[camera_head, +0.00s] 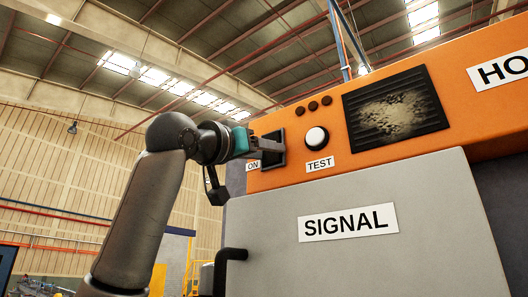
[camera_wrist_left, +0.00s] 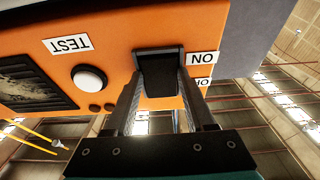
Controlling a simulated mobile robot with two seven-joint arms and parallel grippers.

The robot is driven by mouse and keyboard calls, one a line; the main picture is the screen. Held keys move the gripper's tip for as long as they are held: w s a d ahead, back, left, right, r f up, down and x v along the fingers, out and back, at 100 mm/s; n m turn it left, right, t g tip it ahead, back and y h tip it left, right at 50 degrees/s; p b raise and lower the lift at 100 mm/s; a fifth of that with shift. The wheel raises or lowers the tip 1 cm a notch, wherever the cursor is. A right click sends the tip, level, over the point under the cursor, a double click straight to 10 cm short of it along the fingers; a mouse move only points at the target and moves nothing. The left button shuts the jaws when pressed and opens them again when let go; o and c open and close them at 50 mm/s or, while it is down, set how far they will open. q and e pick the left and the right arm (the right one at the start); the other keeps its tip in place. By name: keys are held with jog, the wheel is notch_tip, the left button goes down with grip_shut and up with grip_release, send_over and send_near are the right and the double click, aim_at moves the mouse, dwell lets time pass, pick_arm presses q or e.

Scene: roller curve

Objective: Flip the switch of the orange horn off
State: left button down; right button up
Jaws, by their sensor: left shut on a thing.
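The orange horn (camera_head: 300,140) is a wide orange panel on top of a grey cabinet. Its black switch (camera_head: 279,158) sits at the panel's left end, above and right of the "ON" label (camera_head: 253,166). My left gripper (camera_head: 268,146) reaches the switch from the left and partly covers it. In the left wrist view, which shows the panel upside down, the two fingers of my left gripper (camera_wrist_left: 160,92) are closed on the sides of the black switch (camera_wrist_left: 158,72). The "ON" label (camera_wrist_left: 202,59) is beside it, and a second label is partly hidden by a finger. My right gripper is not in view.
A white round TEST button (camera_head: 316,138) is right of the switch, with small dark knobs above it and a black grille (camera_head: 396,107) farther right. The grey cabinet (camera_head: 390,260) below has a SIGNAL label and a dark handle (camera_head: 232,256). Open hall lies left.

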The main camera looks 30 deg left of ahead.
pick_arm(q)
jog(key=shift+s+r+g, duration=0.15)
jog(key=shift+r+g, duration=0.2)
jog(key=shift+g, duration=0.55)
jog(key=shift+c, duration=1.2)
grip_release()
jog(key=shift+s+a+f+b, duration=0.1)
jog(key=shift+s+f+b, duration=0.15)
jog(key=shift+s, duration=0.2)
jog(key=s+a+f+b, duration=0.1)
jog(key=s+b, duration=0.4)
jog(key=s, duration=0.9)
jog(key=shift+f, duration=0.35)
